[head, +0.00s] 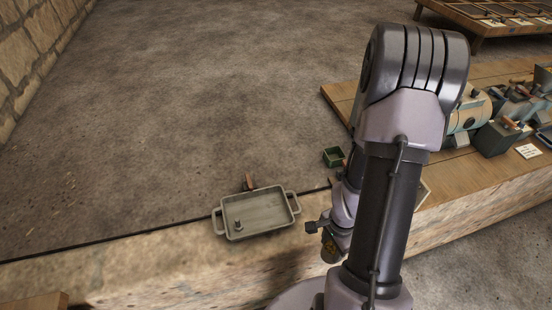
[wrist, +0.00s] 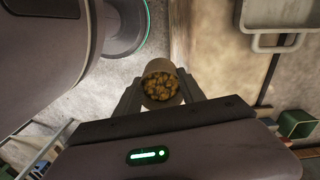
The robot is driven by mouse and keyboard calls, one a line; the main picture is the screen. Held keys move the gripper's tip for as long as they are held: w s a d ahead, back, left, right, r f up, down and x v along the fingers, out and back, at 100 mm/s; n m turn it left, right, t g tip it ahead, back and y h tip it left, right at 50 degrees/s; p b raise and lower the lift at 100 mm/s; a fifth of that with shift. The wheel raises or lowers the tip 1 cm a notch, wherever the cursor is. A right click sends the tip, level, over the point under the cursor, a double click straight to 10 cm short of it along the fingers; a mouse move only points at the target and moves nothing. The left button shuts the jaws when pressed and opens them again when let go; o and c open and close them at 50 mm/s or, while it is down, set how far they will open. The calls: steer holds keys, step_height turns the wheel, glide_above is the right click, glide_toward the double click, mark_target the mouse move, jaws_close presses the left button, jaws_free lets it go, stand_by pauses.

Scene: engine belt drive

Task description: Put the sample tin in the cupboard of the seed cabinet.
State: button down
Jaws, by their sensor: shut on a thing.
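My gripper (wrist: 160,92) is shut on the sample tin (wrist: 176,70), an open round tin filled with brownish-yellow pieces. In the wrist view the tin sits between the two fingers, its open end facing the camera. In the head view my gripper (head: 326,238) hangs low beside my arm, right of a grey tray, and the tin (head: 330,252) shows only small and dark there. I cannot make out the seed cabinet or its cupboard in either view.
The grey two-handled tray (head: 265,210) with a small object in it rests on a stone ledge (head: 150,262). A green open box (head: 333,157) stands beyond my gripper. A wooden bench (head: 500,185) with machinery is at the right. The floor behind is clear.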

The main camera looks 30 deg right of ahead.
steer(key=w+a+r+n, duration=0.3)
steer(key=w+a+n, duration=0.15)
steer(key=w, duration=0.25)
steer(key=w+a+r+n, duration=0.3)
steer(key=w+n, duration=0.3)
steer(key=w+a+r+n, duration=0.6)
steer(key=a+n, duration=0.2)
steer(key=a, duration=0.3)
steer(key=shift+w+r, duration=0.15)
steer(key=shift+r, duration=0.2)
steer(key=shift+d, duration=0.1)
